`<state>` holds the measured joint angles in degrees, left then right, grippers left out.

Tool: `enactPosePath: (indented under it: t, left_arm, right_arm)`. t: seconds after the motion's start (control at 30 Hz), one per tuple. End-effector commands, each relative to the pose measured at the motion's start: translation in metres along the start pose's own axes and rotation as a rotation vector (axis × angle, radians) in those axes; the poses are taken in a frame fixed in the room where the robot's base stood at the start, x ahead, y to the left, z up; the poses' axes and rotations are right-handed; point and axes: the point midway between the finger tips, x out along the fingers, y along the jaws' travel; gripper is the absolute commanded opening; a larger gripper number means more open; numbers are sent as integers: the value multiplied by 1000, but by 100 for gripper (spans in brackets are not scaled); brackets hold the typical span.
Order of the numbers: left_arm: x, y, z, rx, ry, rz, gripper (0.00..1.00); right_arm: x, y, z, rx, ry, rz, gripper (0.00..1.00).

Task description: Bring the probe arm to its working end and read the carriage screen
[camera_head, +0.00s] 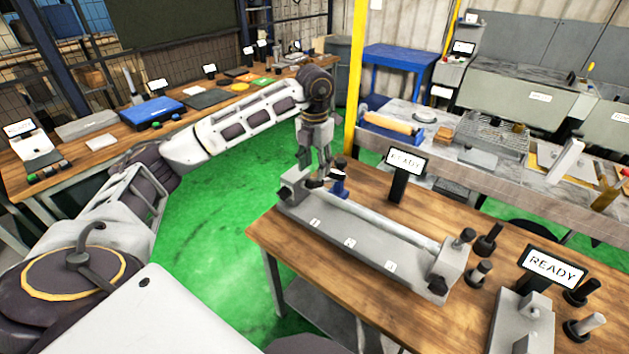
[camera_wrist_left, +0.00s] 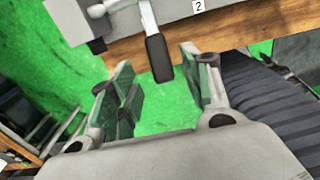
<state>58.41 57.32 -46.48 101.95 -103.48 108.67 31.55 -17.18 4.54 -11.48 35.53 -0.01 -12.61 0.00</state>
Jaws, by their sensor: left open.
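The grey bench device (camera_head: 362,240) has a long rail and three numbered tags on its front. A blue carriage (camera_head: 338,182) sits near the rail's left end. My left gripper (camera_head: 314,168) points down beside it. In the left wrist view the left gripper (camera_wrist_left: 157,72) is open, with a black handle (camera_wrist_left: 159,60) on a light grey rod, which looks like the probe arm, between its fingers. I see no clear contact. Behind the device, a small screen (camera_head: 406,161) on a black post appears to read READY. My right gripper is out of view.
A second screen (camera_head: 552,267) reading READY stands at the table's right, among several black-and-grey knobs. A yellow post (camera_head: 355,75) rises behind the table. A long bench (camera_head: 120,150) with trays is at the left. Green floor (camera_head: 215,215) lies open between the benches.

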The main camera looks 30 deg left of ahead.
Motion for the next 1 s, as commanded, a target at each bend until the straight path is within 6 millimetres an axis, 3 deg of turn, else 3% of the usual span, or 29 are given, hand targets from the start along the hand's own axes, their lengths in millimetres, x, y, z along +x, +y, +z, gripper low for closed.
enactPosePath:
  t: [0.5,0.97,1.0]
  left_arm:
    - [56,0,0,0,1,0,48]
    - [64,0,0,0,-1,0,48]
    - [64,0,0,0,-1,0,43]
  right_arm:
    - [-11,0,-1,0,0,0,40]
    - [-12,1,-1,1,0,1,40]
    - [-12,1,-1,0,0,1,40]
